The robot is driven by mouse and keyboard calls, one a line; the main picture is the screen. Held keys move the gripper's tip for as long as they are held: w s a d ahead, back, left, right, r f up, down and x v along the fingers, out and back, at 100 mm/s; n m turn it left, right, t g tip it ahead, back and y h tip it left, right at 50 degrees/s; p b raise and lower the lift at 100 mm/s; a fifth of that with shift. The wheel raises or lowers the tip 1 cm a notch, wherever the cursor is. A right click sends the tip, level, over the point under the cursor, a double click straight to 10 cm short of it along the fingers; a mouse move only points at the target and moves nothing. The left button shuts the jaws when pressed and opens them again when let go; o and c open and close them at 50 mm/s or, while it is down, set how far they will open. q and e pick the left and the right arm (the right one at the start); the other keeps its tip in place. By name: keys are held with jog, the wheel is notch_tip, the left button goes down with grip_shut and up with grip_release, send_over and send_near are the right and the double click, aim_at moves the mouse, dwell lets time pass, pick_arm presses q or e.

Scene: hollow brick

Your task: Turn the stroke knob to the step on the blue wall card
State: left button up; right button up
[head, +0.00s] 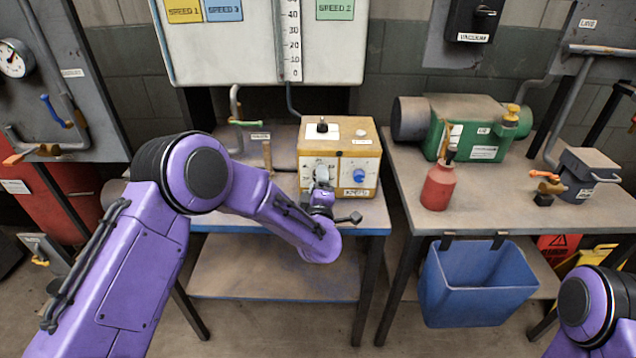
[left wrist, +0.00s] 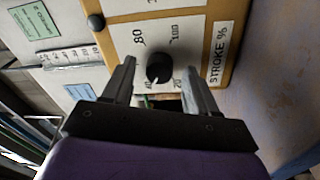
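In the left wrist view, the black stroke knob (left wrist: 160,68) sits on a white dial with numbers around it, beside a "STROKE %" label (left wrist: 219,55). My left gripper (left wrist: 160,76) is open, its fingers on either side of the knob; I cannot tell if they touch it. In the head view my left gripper (head: 322,178) is at the left dial of the yellow box (head: 378,150) and covers the knob. The blue wall card (head: 224,12) hangs above, seemingly reading "SPEED 3", its top cut off. My right gripper is out of view.
A blue knob (head: 359,175) is right of my left gripper on the same box. Yellow (head: 184,12) and green (head: 335,9) cards hang nearby. The right table holds a red bottle (head: 438,186) and a green machine (head: 470,130); a blue bin (head: 478,285) hangs in front.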

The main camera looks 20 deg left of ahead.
pick_arm(q)
jog(key=b+v, duration=0.1)
jog(key=v, duration=0.9)
jog(key=shift+s+b, duration=0.25)
jog(key=shift+b, duration=0.15)
jog(key=shift+d+f, duration=0.1)
jog(key=s+a+f+m+g+h, duration=0.25)
jog(key=s+f+m+g, duration=0.35)
jog(key=f, duration=0.5)
jog(key=s+a+f+m+g+h, duration=0.15)
jog(key=s+a+f+m, duration=0.25)
jog(key=s+f, duration=0.55)
jog(key=s+a+f+g, duration=0.2)
jog(key=s+f, duration=0.1)
jog(key=s, duration=0.3)
jog(key=s+a+f+m+g+y, duration=0.1)
jog(key=s+a+f+g, duration=0.1)
jog(key=s, duration=0.5)
jog(key=s+a+f+g, duration=0.3)
jog(key=s+f, duration=0.2)
jog(key=s, duration=0.2)
jog(key=shift+s+a+y, duration=0.2)
jog(key=shift+a+y, duration=0.05)
jog(key=shift+y, duration=0.05)
